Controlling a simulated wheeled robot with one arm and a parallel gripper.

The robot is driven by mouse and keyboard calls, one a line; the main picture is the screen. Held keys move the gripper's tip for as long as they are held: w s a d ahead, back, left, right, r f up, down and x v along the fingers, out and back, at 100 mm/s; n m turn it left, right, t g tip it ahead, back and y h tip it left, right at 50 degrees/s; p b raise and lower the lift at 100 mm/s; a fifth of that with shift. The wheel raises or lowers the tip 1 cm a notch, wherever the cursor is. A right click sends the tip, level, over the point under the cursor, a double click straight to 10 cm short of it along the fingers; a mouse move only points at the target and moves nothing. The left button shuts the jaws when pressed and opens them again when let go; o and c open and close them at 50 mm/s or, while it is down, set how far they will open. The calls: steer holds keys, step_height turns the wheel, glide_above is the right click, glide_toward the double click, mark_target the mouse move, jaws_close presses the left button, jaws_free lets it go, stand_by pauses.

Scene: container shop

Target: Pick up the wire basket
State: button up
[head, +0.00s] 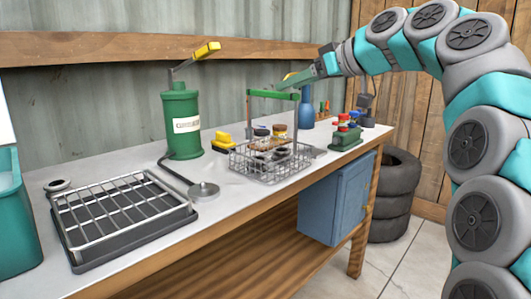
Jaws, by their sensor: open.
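The wire basket (262,169) stands upright on the workbench, right of centre in the head view. Its tall handle rises above it and ends in a green grip bar (272,94). Jars and small parts sit inside the basket. My gripper (287,83), with green fingers, reaches in from the right, just above the right end of the grip bar. It is open and holds nothing. I cannot tell whether its fingers touch the bar or stand behind it.
A rack on a dark tray (97,247) lies at the bench's left. A green canister (181,122) with a hose and round foot stands left of the basket. A yellow item (222,142), a blue bottle (306,112) and a green block with coloured knobs (345,139) stand nearby.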

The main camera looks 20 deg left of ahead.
mark_target(271, 93)
steer(key=shift+x, duration=1.5)
steer(key=shift+w+p+x, duration=0.2)
steer(key=shift+p+x, duration=0.2)
steer(key=shift+x, duration=0.95)
steer(key=shift+w+p+x, duration=0.2)
steer(key=shift+p+x, duration=0.15)
steer(key=shift+x, duration=0.95)
steer(key=shift+d+r, duration=0.1)
steer(key=shift+d, duration=0.05)
jaws_close()
